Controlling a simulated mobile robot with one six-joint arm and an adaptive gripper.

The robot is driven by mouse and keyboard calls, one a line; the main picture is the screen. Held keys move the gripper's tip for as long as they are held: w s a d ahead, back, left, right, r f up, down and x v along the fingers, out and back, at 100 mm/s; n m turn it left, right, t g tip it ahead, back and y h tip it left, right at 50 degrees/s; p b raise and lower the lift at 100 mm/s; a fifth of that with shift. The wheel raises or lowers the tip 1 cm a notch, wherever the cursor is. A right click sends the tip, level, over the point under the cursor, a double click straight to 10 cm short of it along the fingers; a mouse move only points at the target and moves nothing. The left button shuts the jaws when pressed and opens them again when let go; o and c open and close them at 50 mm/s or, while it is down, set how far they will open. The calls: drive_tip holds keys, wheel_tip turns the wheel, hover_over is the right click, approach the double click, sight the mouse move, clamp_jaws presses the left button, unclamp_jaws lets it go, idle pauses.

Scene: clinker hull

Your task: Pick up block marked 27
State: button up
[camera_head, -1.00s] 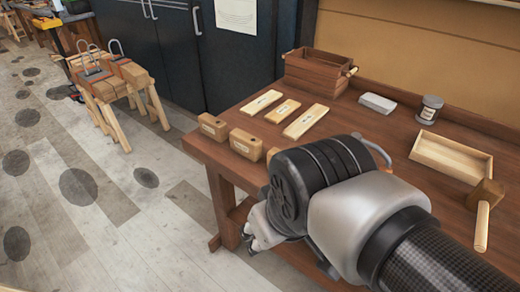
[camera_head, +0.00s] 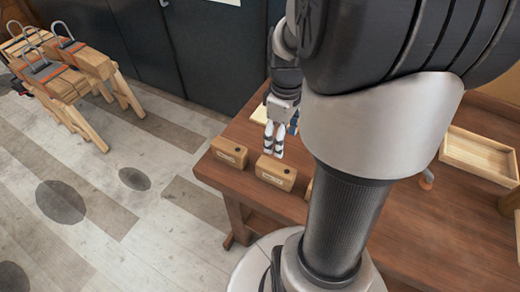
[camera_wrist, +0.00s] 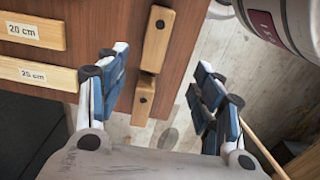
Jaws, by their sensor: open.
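Small wooden blocks stand in a row along the table's left front edge in the head view: a left block (camera_head: 229,151), a middle block (camera_head: 275,173) and a third block (camera_head: 309,190) mostly hidden behind my arm. My gripper (camera_head: 274,150) points down just behind and above the middle block. In the wrist view my gripper (camera_wrist: 163,62) is open and empty; two blocks, an upper one (camera_wrist: 157,40) and a lower one (camera_wrist: 143,100), show between its spread fingers, their labels out of sight.
Flat labelled planks, a 20 cm one (camera_wrist: 32,31) and a 25 cm one (camera_wrist: 38,73), lie on the table (camera_head: 236,183) behind the blocks. A shallow wooden tray (camera_head: 478,168) sits at the right. Wooden trestles (camera_head: 70,75) stand on the floor at left. My arm hides much of the table.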

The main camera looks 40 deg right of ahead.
drive_tip(key=b, duration=0.3)
hover_over(276, 167)
drive_tip(key=s, duration=0.1)
wheel_tip(276, 167, down, 10)
drive_tip(key=shift+a+f, duration=0.15)
drive_tip(key=shift+f, duration=0.1)
drive_tip(key=shift+w+f+b, duration=0.15)
drive_tip(key=shift+f+b, duration=0.3)
drive_tip(key=shift+f, duration=0.55)
drive_tip(key=shift+w+f+b, duration=0.2)
drive_tip(key=shift+f+b, duration=0.25)
drive_tip(key=shift+f, duration=0.6)
drive_tip(key=shift+w+f+b, duration=0.15)
drive_tip(key=shift+f+b, duration=0.3)
drive_tip(key=shift+f, duration=0.55)
drive_tip(key=shift+r, duration=0.1)
drive_tip(key=shift+c, duration=0.6)
drive_tip(key=c, duration=1.3)
drive_tip(key=shift+o, duration=0.2)
